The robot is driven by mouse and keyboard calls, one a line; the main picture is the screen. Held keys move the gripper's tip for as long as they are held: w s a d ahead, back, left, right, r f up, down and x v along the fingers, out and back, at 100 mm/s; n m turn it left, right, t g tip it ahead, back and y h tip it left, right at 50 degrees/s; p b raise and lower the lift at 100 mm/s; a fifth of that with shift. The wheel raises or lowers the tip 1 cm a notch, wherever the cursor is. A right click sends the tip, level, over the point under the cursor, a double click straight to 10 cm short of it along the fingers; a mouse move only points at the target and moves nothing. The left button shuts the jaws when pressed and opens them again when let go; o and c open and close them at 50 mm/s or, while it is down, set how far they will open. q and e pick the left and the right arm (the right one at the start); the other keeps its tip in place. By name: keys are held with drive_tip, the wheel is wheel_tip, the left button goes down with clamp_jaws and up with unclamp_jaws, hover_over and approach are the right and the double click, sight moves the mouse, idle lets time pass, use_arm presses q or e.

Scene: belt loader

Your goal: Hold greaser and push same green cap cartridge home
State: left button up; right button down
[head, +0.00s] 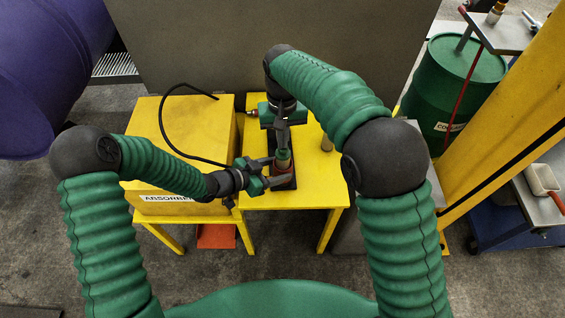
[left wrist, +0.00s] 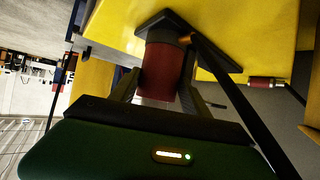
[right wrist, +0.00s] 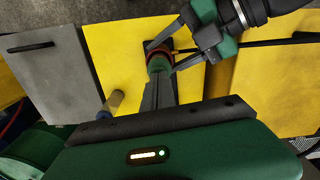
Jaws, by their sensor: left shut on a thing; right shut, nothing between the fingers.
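The greaser (left wrist: 167,72) is a dark red cylinder standing on a dark base plate on the yellow table. My left gripper (head: 274,174) is shut on it from the left; in the left wrist view its fingers lie on both sides of the red body. The green cap (right wrist: 158,66) of the cartridge shows at the greaser's top, above a red rim. My right gripper (head: 283,149) points down from above, shut and empty, with its fingertips at the green cap. I cannot tell whether they touch it, or how deep the cartridge sits, as its body is hidden.
A tan cylinder with a blue end (right wrist: 113,103) stands on the yellow table (head: 310,190), right of the greaser in the head view. A yellow absorbent box (head: 170,125) with a black hose stands at left. A grey panel rises behind; a yellow post (head: 515,110) stands right.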

wheel_tip(320, 180, up, 15)
drive_tip(key=shift+f, duration=0.2)
idle(0.4)
idle(0.5)
use_arm(q)
drive_tip(key=o, duration=1.1)
drive_tip(key=shift+o, duration=0.2)
use_arm(e)
drive_tip(key=shift+w, duration=0.1)
